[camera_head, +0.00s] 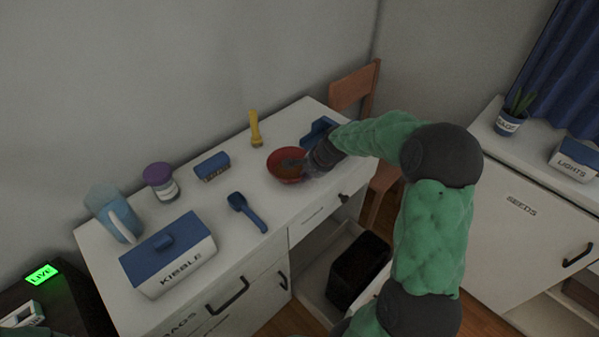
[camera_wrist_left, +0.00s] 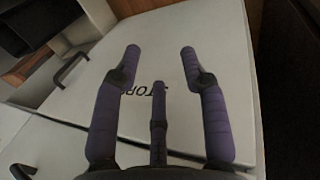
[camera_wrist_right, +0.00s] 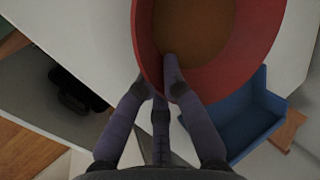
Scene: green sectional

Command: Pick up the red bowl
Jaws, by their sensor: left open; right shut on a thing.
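The red bowl (camera_head: 283,168) is on the white counter in the head view, with a brownish inside. In the right wrist view the bowl (camera_wrist_right: 262,35) fills the upper middle. My right gripper (camera_head: 304,163) is at the bowl's right side in the head view. In the right wrist view the right gripper (camera_wrist_right: 160,85) is shut on the bowl's near rim, with one finger inside and the others outside. I cannot tell whether the bowl is lifted. My left gripper (camera_wrist_left: 165,65) is open and empty in front of a white cabinet front; it is not seen in the head view.
The white counter (camera_head: 264,222) also holds a blue scoop (camera_head: 246,211), a kibble box (camera_head: 168,259), a pitcher (camera_head: 113,213), a purple-lidded jar (camera_head: 160,182), a small blue box (camera_head: 212,166) and a yellow bottle (camera_head: 255,129). A blue tray (camera_wrist_right: 236,118) is close beside the bowl.

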